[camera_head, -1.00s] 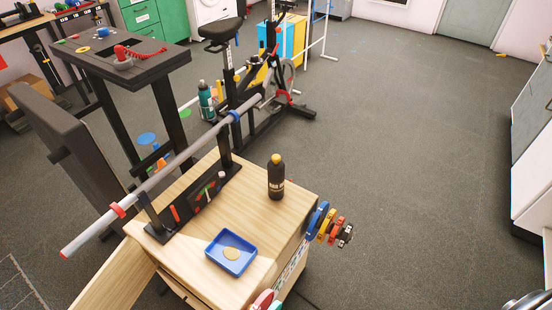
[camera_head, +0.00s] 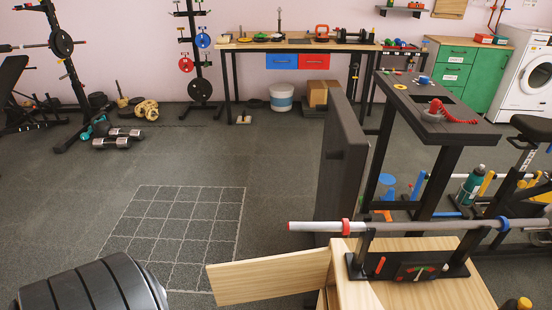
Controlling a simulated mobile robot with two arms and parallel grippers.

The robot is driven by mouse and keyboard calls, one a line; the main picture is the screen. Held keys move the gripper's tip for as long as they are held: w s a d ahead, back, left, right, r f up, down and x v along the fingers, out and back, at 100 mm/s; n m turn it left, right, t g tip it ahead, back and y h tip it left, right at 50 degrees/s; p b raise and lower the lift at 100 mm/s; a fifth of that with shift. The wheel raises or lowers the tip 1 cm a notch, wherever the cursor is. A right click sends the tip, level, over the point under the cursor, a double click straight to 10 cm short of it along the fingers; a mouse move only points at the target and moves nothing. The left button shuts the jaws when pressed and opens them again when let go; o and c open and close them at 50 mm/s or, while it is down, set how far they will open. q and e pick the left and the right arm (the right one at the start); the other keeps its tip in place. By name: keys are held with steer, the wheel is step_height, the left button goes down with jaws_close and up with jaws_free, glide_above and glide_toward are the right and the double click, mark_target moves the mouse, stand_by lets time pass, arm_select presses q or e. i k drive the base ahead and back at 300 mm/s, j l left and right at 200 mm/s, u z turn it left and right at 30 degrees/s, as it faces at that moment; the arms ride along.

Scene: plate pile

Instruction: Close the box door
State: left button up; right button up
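The wooden box (camera_head: 420,296) stands at the lower right of the head view, its light top partly cut by the bottom edge. Its box door (camera_head: 268,277) is a pale wooden panel that stands swung open, reaching out to the left from the box's left side. A dark gap shows between the door and the box near the bottom edge. The inside of the box is hidden. Neither of my grippers is in view.
A metal bar (camera_head: 420,228) rests on a black stand on the box top, its end reaching left above the door. A dark upright pad (camera_head: 342,165) stands behind. A black-topped table (camera_head: 440,112) is beyond. Gridded floor (camera_head: 185,225) left of the door is clear.

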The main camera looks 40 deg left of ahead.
mark_target(233, 283)
steer(key=j+z, duration=0.15)
steer(key=j, duration=0.25)
steer(key=k+j+z, duration=0.2)
steer(key=j, duration=0.2)
steer(key=j+z, duration=0.15)
steer(key=j, duration=0.25)
steer(key=k+j+z, duration=0.2)
steer(key=j, duration=0.15)
steer(key=j+z, duration=0.15)
steer(key=j, duration=0.25)
steer(key=j+z, duration=0.2)
steer(key=j, duration=0.25)
steer(key=j+z, duration=0.2)
steer(key=j, duration=0.25)
steer(key=k+j+z, duration=0.2)
steer(key=j, duration=0.25)
steer(key=j+z, duration=0.2)
steer(key=j, duration=0.3)
steer(key=k+j+z, duration=0.2)
steer(key=j, duration=0.2)
steer(key=k+j+z, duration=0.2)
steer(key=j, duration=0.2)
steer(key=i+j, duration=0.05)
steer(key=i, duration=0.05)
